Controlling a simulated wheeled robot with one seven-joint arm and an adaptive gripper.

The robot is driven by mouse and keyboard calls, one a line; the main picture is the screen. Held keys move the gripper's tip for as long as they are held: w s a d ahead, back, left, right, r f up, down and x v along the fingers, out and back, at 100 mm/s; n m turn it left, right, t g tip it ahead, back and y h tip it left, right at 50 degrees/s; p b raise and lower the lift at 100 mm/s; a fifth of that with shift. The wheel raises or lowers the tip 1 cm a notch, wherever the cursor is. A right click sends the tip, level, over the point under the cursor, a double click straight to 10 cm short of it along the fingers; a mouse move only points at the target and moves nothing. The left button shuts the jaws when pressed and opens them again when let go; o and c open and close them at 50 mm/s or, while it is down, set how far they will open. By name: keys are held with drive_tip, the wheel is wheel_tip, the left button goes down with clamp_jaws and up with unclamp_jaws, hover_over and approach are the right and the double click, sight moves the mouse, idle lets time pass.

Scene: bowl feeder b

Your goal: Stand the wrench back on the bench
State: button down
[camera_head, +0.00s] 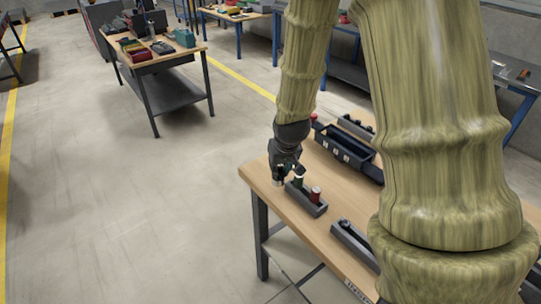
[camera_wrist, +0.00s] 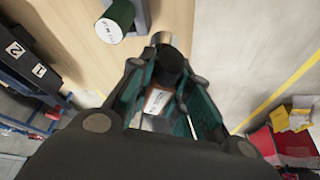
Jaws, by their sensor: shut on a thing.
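The bench (camera_head: 258,178) has a light wooden top and dark legs. Most of the wrench is hidden by the fingers in the head view.
A grey holder (camera_head: 308,206) with a green cylinder (camera_wrist: 116,18) and a red cylinder (camera_head: 316,194) stands close beside my gripper. A dark bin (camera_head: 345,150) and another grey holder (camera_head: 352,242) are on the bench. Open floor lies left.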

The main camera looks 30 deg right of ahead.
drive_tip(key=w+d+p, duration=0.1)
drive_tip(key=w, duration=0.2)
drive_tip(key=w+d+f+p, duration=0.1)
drive_tip(key=w+p, duration=0.1)
drive_tip(key=w, duration=0.1)
drive_tip(key=w+d+f+p, duration=0.1)
drive_tip(key=w+d, duration=0.1)
drive_tip(key=w, duration=0.1)
drive_tip(key=shift+w+d+f, duration=0.1)
drive_tip(key=shift+w+f, duration=0.15)
drive_tip(key=shift+w, duration=0.15)
drive_tip(key=shift+f+p, duration=0.55)
drive_tip(key=shift+f, duration=0.45)
drive_tip(key=shift+f, duration=0.15)
drive_tip(key=c, duration=1.3)
unclamp_jaws()
drive_tip(key=shift+r, duration=0.25)
